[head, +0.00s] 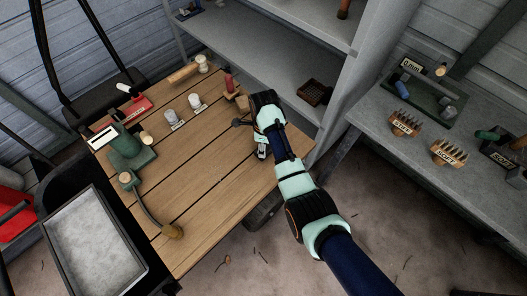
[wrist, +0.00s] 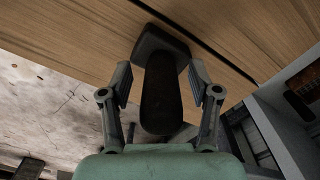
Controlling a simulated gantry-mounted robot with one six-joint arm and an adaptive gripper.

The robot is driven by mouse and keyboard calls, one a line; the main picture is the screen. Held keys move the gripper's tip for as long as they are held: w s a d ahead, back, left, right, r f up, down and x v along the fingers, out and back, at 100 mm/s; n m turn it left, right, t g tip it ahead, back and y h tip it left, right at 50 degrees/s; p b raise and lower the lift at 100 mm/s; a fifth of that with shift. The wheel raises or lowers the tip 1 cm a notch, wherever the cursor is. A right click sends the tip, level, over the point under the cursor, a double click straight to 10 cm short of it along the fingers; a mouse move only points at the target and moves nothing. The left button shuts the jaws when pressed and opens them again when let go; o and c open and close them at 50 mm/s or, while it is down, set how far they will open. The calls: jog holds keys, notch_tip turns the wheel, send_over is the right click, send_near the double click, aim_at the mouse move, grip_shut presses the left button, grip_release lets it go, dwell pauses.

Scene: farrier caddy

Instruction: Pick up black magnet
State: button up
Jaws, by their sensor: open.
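In the wrist view a black object, which looks like the black magnet (wrist: 161,98), has a wide dark head and a rounded dark shaft. Its head is against the wooden table (wrist: 95,28). My gripper (wrist: 160,80) is open, with one finger on each side of the shaft and a visible gap on both sides. In the head view my wrist hangs over the right part of the table (head: 215,190) and hides most of the fingers. I cannot clearly make out the magnet there.
Green tools (head: 128,150), a red box (head: 132,108), white-topped jars (head: 195,101) and a wooden-handled tool (head: 172,231) are on the table's left and back. A grey shelf (head: 250,60) stands behind. The table's front middle is clear.

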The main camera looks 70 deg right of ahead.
jog(key=shift+r, duration=0.1)
jog(key=shift+c, duration=0.3)
grip_shut()
notch_tip(320, 180, up, 20)
jog(key=p, duration=1.1)
jog(key=shift+p, duration=0.4)
jog(key=c, duration=0.6)
grip_release()
grip_shut()
